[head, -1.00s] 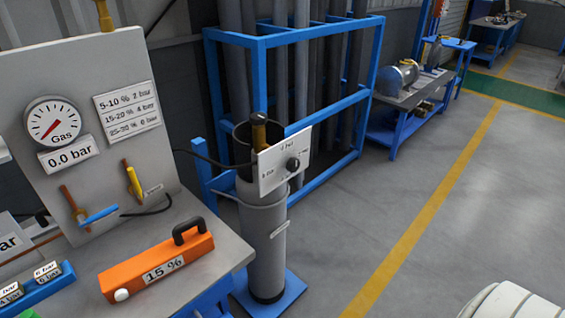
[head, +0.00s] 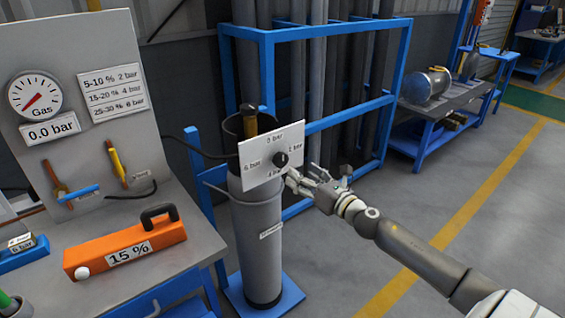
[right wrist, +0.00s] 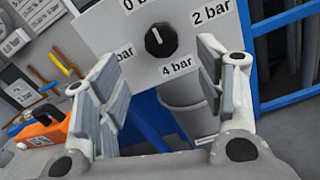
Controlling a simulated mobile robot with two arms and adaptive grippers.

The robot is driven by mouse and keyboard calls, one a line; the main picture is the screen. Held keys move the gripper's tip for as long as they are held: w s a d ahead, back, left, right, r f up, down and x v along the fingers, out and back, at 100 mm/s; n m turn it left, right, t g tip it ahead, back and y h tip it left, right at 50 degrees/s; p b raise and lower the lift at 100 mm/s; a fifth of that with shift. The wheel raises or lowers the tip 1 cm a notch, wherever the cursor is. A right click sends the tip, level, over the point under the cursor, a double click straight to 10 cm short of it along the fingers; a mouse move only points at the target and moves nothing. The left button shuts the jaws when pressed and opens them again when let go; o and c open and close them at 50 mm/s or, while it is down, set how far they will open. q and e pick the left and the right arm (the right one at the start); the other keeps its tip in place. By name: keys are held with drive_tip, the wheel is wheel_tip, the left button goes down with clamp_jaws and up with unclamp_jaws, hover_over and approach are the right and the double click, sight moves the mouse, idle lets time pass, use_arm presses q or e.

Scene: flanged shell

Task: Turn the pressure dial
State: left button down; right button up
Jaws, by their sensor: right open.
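The pressure dial is a small black knob (head: 281,159) on a white plate (head: 258,162) marked 0, 2, 4 and 6 bar, fixed to a grey cylinder (head: 257,235). In the right wrist view the knob (right wrist: 161,40) has a white pointer line that looks close to upright, toward 0 bar. My right gripper (head: 290,176) is just right of the plate. In the right wrist view its fingers (right wrist: 165,85) are spread apart with nothing between them, and the knob shows beyond the gap, apart from both. My left gripper is not in view.
The gas gauge (head: 34,91) on a grey panel shows 0.0 bar. A card (head: 111,91) there pairs 15-20 % with 4 bar. An orange device (head: 125,246) reading 15 % lies on the bench. A blue frame (head: 330,32) with pipes stands behind the cylinder.

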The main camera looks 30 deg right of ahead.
sight(283, 161)
drive_tip(key=w, duration=0.3)
drive_tip(key=w+p, duration=0.1)
drive_tip(key=w, duration=0.5)
drive_tip(key=shift+a, duration=0.3)
drive_tip(key=shift+w+p, duration=0.3)
drive_tip(key=shift+w, duration=0.4)
drive_tip(key=c, duration=1)
drive_tip(key=shift+c, duration=0.2)
